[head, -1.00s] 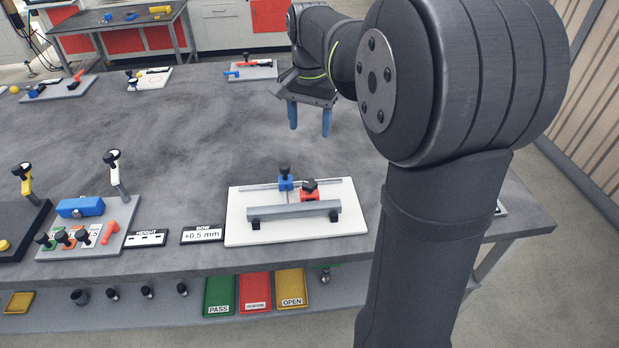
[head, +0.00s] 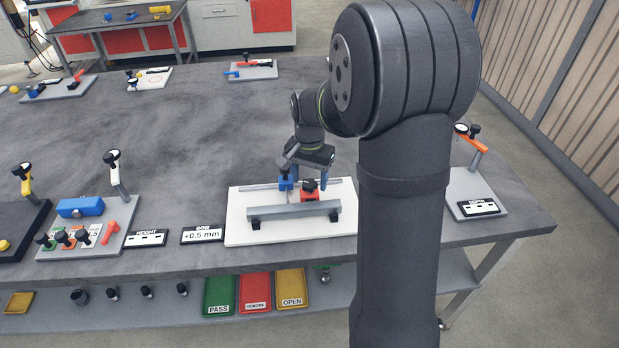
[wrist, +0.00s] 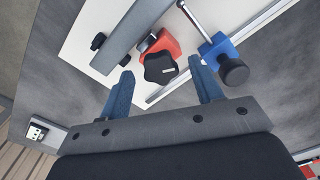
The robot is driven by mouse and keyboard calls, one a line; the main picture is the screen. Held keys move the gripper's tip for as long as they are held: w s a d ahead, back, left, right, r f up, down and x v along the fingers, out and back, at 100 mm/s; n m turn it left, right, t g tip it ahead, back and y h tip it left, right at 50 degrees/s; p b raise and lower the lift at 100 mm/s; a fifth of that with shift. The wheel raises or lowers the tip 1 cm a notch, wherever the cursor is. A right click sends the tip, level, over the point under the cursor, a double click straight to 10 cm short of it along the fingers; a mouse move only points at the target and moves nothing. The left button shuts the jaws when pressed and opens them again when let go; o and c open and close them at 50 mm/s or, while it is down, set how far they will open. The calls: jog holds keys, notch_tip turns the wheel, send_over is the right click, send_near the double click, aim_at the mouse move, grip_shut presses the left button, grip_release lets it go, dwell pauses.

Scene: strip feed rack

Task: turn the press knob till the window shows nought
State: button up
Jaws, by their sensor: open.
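The press knob, a black lobed knob (head: 310,185), sits on a red block (head: 309,197) on a white plate (head: 240,228). A grey bar (head: 293,210) lies in front of it. The window marked BOW (head: 202,235) reads +0.5 mm, left of the plate. My gripper (head: 308,178) is open just above and behind the red block. In the wrist view the knob (wrist: 160,68) shows between the blue fingertips, touching neither as far as I can see. Its exact height below them is unclear.
A blue clamp with a black knob (wrist: 234,70) stands close beside the press, near my finger. A HEIGHT display (head: 146,238) and a fixture with a blue block (head: 80,207) are to the left. A DEPTH gauge (head: 478,208) is at right.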

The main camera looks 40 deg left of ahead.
jog(key=shift+f, duration=0.2)
jog(key=shift+c, duration=0.2)
jog(key=c, duration=0.9)
jog(key=shift+c, duration=0.2)
jog(key=shift+n, duration=2.8)
